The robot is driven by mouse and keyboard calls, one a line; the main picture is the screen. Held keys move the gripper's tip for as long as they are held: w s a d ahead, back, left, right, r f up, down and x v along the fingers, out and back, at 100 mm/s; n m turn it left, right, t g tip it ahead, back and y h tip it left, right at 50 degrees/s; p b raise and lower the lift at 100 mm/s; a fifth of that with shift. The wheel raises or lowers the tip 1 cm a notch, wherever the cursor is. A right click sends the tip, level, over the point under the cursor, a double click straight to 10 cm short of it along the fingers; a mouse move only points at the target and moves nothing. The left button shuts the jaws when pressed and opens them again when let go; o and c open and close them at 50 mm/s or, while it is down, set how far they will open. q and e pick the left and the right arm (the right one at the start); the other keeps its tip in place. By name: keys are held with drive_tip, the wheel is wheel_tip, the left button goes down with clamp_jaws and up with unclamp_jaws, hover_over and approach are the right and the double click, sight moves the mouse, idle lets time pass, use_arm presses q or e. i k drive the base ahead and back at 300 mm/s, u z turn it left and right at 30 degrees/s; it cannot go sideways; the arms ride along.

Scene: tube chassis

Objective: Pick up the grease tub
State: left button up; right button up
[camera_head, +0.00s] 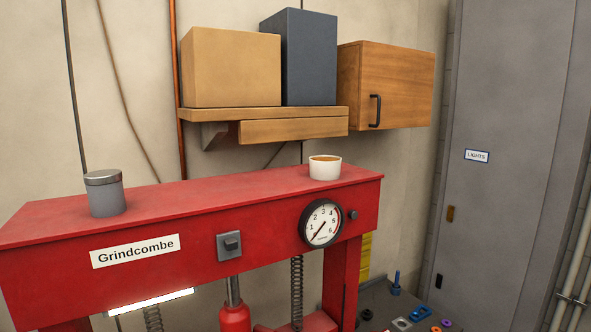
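A small white open tub (325,170) with amber-brown stuff inside stands upright on top of the red press beam (200,203), toward its right end. This looks like the grease tub. A grey lidded canister (105,196) stands on the same beam near its left end, well apart from the tub. Neither of my grippers shows in the head view, and nothing touches the tub.
A round gauge (321,223) and a grey switch (230,246) sit on the beam's front. Behind it, a wall shelf (270,112) holds a tan box (231,68) and a dark box (308,58). The beam top between canister and tub is clear.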

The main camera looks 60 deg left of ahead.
sight(323, 167)
drive_tip(key=u, duration=1.95)
